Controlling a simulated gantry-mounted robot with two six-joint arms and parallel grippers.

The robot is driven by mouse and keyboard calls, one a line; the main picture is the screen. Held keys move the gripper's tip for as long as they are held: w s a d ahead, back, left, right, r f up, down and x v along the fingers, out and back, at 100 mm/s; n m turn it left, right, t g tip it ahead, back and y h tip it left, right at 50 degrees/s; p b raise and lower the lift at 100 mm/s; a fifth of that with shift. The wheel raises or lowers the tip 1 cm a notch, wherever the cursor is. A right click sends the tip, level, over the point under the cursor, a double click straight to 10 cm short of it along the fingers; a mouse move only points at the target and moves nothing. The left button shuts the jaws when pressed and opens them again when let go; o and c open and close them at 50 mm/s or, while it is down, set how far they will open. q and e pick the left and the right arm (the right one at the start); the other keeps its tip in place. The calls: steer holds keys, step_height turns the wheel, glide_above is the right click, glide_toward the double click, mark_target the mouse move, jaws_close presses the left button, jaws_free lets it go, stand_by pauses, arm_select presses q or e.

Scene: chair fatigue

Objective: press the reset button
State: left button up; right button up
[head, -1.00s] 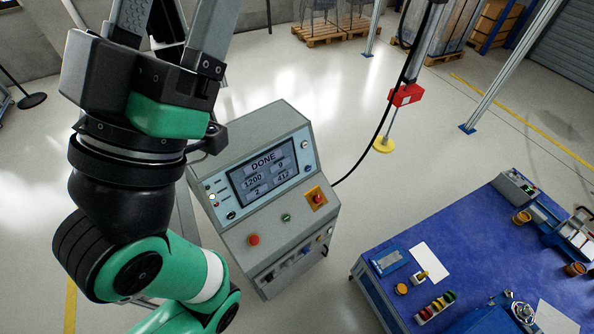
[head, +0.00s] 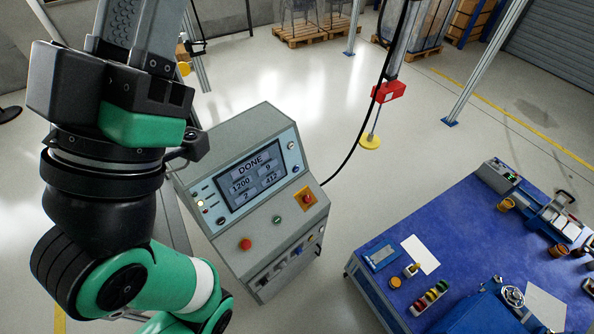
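The grey control console (head: 262,140) stands on the floor at the middle of the head view. Its screen (head: 256,178) reads DONE, with 1200, 9, 2 and 412. The sloped lower panel holds a red button (head: 245,244), a small green button (head: 277,219) and a red knob on a yellow plate (head: 306,198). A dark round control (head: 220,221) sits below the screen. No reset label is readable. My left gripper (head: 135,45) is at the upper left, apart from the buttons; its fingertips are out of frame. My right gripper is not in view.
A blue-topped workbench (head: 400,230) with several small parts and fixtures stands at the right. A red box on a post (head: 388,91) and a black cable (head: 358,140) are behind the console. Open floor lies between console and bench.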

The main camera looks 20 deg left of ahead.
arm_select(q)
jaws_close()
stand_by(1.3)
